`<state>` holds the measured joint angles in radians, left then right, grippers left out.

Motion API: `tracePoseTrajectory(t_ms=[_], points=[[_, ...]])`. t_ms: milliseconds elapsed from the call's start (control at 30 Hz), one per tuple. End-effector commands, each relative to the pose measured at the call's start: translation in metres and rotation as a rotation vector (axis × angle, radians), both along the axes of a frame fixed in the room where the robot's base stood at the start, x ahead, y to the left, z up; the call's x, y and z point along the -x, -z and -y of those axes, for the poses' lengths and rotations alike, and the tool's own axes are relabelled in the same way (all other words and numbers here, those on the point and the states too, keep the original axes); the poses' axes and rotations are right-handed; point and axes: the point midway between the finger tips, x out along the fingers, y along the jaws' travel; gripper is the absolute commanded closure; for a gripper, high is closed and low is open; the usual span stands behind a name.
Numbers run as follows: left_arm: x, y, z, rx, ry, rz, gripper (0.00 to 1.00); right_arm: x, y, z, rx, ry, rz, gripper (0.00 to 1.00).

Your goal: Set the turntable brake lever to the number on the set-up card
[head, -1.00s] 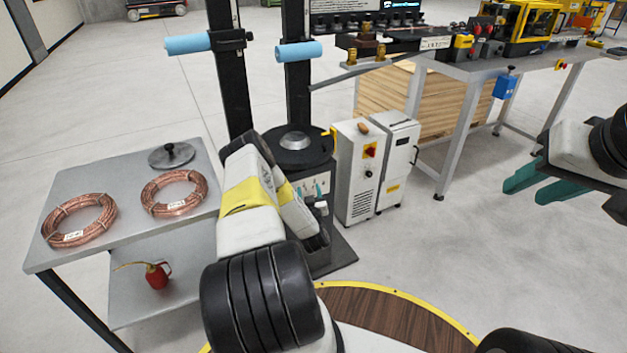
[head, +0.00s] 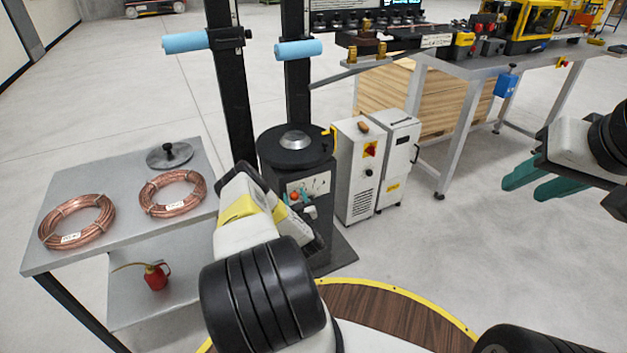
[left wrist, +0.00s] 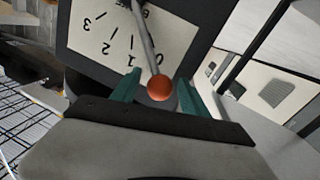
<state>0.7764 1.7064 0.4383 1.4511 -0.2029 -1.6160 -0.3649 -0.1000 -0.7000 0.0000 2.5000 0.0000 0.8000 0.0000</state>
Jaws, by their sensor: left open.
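The turntable (head: 290,150) is a dark round top on a dark cabinet, with a pale scale plate (head: 318,184) on its front. In the left wrist view the scale plate (left wrist: 118,40) appears upside down with 0, 1, 2 and 3. The brake lever (left wrist: 147,40) is a thin rod with an orange ball knob (left wrist: 159,88); it lies close to the 0. My left gripper (left wrist: 157,90) is open, its teal fingers on either side of the knob; contact cannot be told. My right gripper (head: 523,190) is open and empty at the right. I cannot identify the set-up card.
A grey trolley (head: 105,237) at the left carries two copper coils (head: 77,222) and a dark disc (head: 170,155); a red oil can (head: 157,276) is on its lower shelf. White cabinets (head: 358,170) stand right of the turntable, near a workbench (head: 470,68).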

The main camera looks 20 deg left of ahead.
Motion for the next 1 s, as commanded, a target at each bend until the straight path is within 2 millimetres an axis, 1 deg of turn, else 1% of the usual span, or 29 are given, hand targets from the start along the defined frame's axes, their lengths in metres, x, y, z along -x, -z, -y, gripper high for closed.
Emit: tracePoseTrajectory(t_ms=[267, 300, 533, 1000], points=[[-0.0014, 0.0001, -0.0012, 0.000, 0.000, 0.000, 0.47, 0.0000, 0.0000, 0.0000, 0.000, 0.000, 0.000, 0.64], [-0.0014, 0.0001, -0.0012, 0.000, 0.000, 0.000, 0.55, 0.0000, 0.0000, 0.0000, 0.000, 0.000, 0.000, 0.64], [-0.0013, 0.0001, -0.0011, 0.000, 0.000, 0.000, 1.00, 0.0000, 0.0000, 0.0000, 0.000, 0.000, 0.000, 0.64], [-0.0011, 0.0002, -0.0010, 0.000, 0.000, -0.001, 1.00, 0.0000, 0.0000, 0.0000, 0.000, 0.000, 0.000, 0.64]])
